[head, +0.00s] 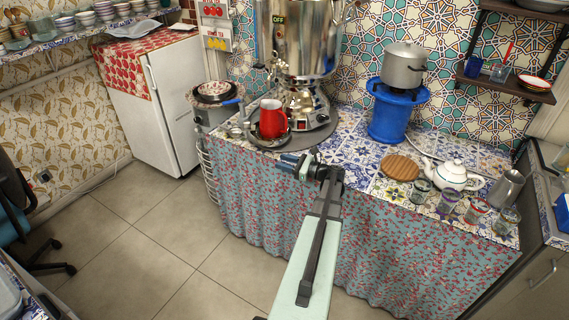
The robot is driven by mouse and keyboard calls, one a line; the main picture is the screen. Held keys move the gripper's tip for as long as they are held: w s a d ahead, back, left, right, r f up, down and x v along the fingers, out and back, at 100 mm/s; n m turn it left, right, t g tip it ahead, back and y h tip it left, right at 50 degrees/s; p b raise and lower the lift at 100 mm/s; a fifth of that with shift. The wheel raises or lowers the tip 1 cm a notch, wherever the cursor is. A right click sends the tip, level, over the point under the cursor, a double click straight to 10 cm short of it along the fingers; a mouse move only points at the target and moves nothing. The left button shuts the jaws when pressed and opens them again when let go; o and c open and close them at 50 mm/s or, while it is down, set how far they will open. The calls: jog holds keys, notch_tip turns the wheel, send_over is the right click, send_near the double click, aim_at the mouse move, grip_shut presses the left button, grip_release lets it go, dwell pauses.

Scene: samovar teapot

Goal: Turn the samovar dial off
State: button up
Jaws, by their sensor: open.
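The samovar (300,38) is a large shiny metal urn on a round tray at the back of the tiled counter. Its top is cut off by the picture edge.
A blue burner (393,112) with a grey pot (404,66) stands to the right. A round wooden board (399,168), a white teapot (452,175), several glasses and a metal pitcher (508,188) fill the right side. A pan (214,92) stands left.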

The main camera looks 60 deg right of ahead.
dwell(0.4)
jog(key=s+d+r+n+g+h, duration=0.1)
jog(key=d+r+n, duration=0.1)
jog(key=d+r, duration=0.5)
jog(key=d+r+n+g+h, duration=0.1)
jog(key=d+r+g, duration=0.15)
jog(key=r, duration=0.85)
jog(key=g+h, duration=0.6)
jog(key=g, duration=0.1)
send_over(322, 116)
jog(key=s+a, duration=0.6)
jog(key=s, duration=0.1)
notch_tip(322, 116, down, 3)
jog(key=shift+m, duration=0.4)
jog(key=x, duration=1.3)
jog(key=shift+s+d, duration=0.15)
jog(key=shift+d, duration=0.15)
jog(key=shift+c, duration=0.3)
